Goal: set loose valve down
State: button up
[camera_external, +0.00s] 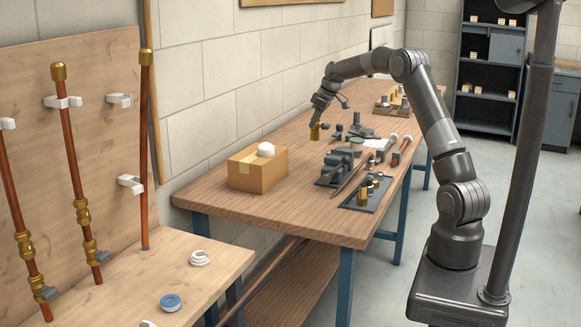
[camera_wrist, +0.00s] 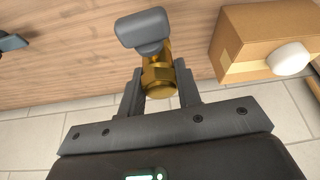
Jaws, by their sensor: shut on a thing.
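The loose valve is a brass body with a grey handle, seen in the wrist view (camera_wrist: 157,72) between my gripper's fingers. My gripper (camera_wrist: 160,88) is shut on its brass body. In the external view the valve (camera_external: 315,132) hangs below my gripper (camera_external: 317,119), over the back part of the wooden workbench (camera_external: 285,215). It appears to be above the bench top, but I cannot tell the exact gap. The fingers hide part of the valve's sides.
A cardboard box (camera_external: 258,170) with a white roll (camera_external: 265,149) on top stands left of the valve. A vise (camera_external: 335,167), pipes and a dark tray (camera_external: 367,193) with fittings lie to the right. The bench's front left is clear.

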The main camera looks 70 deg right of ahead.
jog(key=shift+s+d+r, duration=0.25)
jog(key=shift+s+r, duration=0.1)
jog(key=shift+s, duration=0.05)
jog(key=shift+r, duration=0.3)
notch_tip(320, 180, up, 5)
jog(key=shift+f, duration=0.2)
jog(key=s+a+n+g+y, duration=0.4)
jog(key=s+a+n, duration=1.3)
jog(key=s+a, duration=0.85)
jog(key=shift+w+a+f, duration=1.45)
jog(key=shift+a+f, duration=0.3)
jog(key=shift+f, duration=0.9)
jog(key=shift+w+a+f, duration=1.4)
jog(key=shift+a+f, duration=0.4)
jog(key=shift+f, duration=0.9)
jog(key=shift+w+a+f, duration=1.45)
jog(key=shift+a+f, duration=0.3)
jog(key=shift+f, duration=0.9)
